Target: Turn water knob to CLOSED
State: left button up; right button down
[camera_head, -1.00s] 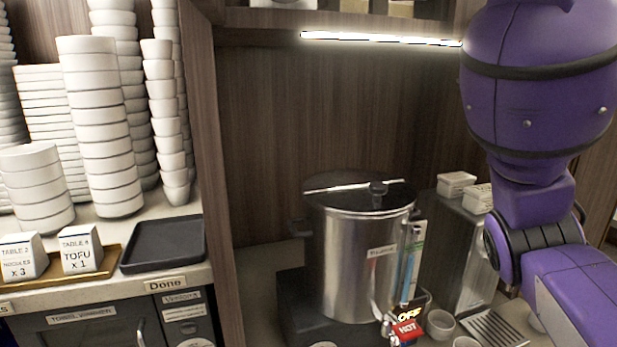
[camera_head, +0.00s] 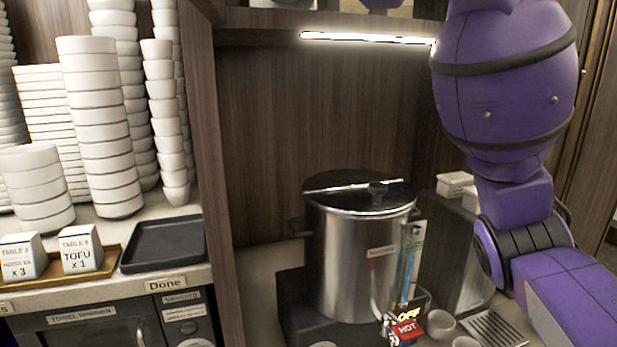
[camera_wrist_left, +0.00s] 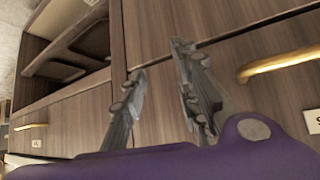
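A steel water urn (camera_head: 340,265) with a dark lid stands on a black base in the head view. I cannot make out a knob marked CLOSED. My left gripper (camera_wrist_left: 160,62) shows in the left wrist view with its fingers apart and nothing between them. It is in front of wooden drawers, away from the urn. My right arm is at the right of the head view; its gripper is out of frame.
Small white cups (camera_head: 440,326) and a slatted drip tray (camera_head: 495,328) sit right of the urn. A wooden divider (camera_head: 215,180) separates it from stacked white bowls (camera_head: 100,130) and a black tray (camera_head: 165,243) on the left. Drawers with brass handles (camera_wrist_left: 280,65) show in the left wrist view.

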jog(key=shift+s+a, duration=0.15)
jog(key=shift+a, duration=0.3)
dwell(0.4)
jog(key=shift+f, duration=0.25)
jog(key=shift+s+a+f, duration=0.15)
jog(key=shift+a+f, duration=0.2)
jog(key=shift+f, duration=0.25)
jog(key=shift+s+a, duration=0.1)
dwell(0.5)
jog(key=shift+f, duration=0.25)
jog(key=shift+s+a+r+v, duration=0.1)
jog(key=shift+a+v, duration=0.05)
jog(key=shift+v, duration=0.8)
jog(key=shift+s+a+r+v, duration=0.1)
jog(key=shift+v, duration=0.8)
jog(key=shift+s+a+r+v, duration=0.1)
jog(key=shift+a+r+v, duration=0.05)
jog(key=shift+v, duration=0.8)
jog(key=shift+w+f, duration=0.1)
